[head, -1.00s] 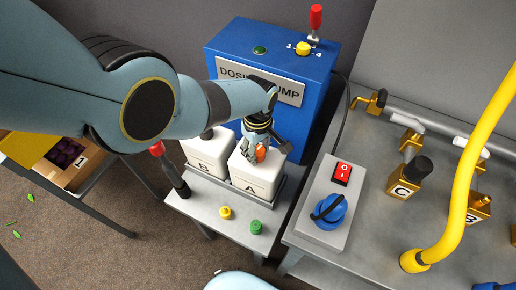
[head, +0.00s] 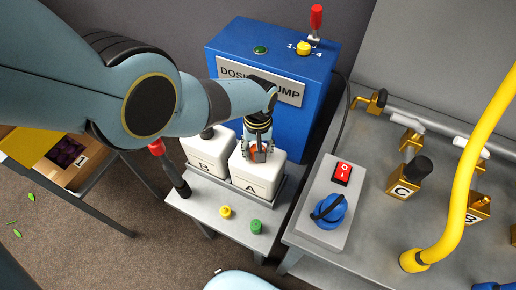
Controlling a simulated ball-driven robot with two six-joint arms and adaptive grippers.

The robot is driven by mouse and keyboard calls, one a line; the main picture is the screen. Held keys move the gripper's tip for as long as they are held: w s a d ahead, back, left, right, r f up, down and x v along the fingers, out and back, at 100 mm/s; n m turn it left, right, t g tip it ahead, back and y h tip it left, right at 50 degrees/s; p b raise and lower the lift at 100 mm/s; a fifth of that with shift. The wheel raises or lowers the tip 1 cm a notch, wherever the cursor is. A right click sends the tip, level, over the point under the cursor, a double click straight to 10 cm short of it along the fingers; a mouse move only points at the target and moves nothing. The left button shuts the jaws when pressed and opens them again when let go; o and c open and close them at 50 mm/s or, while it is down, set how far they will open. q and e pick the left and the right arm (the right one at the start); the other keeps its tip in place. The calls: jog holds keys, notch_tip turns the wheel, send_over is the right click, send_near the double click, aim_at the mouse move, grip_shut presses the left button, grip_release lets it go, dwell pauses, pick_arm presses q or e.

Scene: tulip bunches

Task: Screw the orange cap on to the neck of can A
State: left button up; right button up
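Can A (head: 257,179) is a white can with the letter A, standing upright in a grey tray at the front of the dosing pump. My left gripper (head: 259,153) points down over the top of can A with its fingers around the orange cap (head: 259,156). Only a little of the cap shows between the fingers. The fingers hide the neck, so I cannot tell whether the cap is seated on it. My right gripper is not in view.
Can B (head: 208,155) stands just left of can A. A yellow cap (head: 225,212) and a green cap (head: 256,227) lie on the stand in front. The blue dosing pump (head: 285,70) is behind. A switch box (head: 327,202) and a steel bench (head: 375,215) are at the right.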

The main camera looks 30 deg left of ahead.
pick_arm(q)
jog(key=o, duration=1.3)
notch_tip(320, 180, up, 3)
jog(key=p, duration=0.3)
jog(key=shift+r, duration=1)
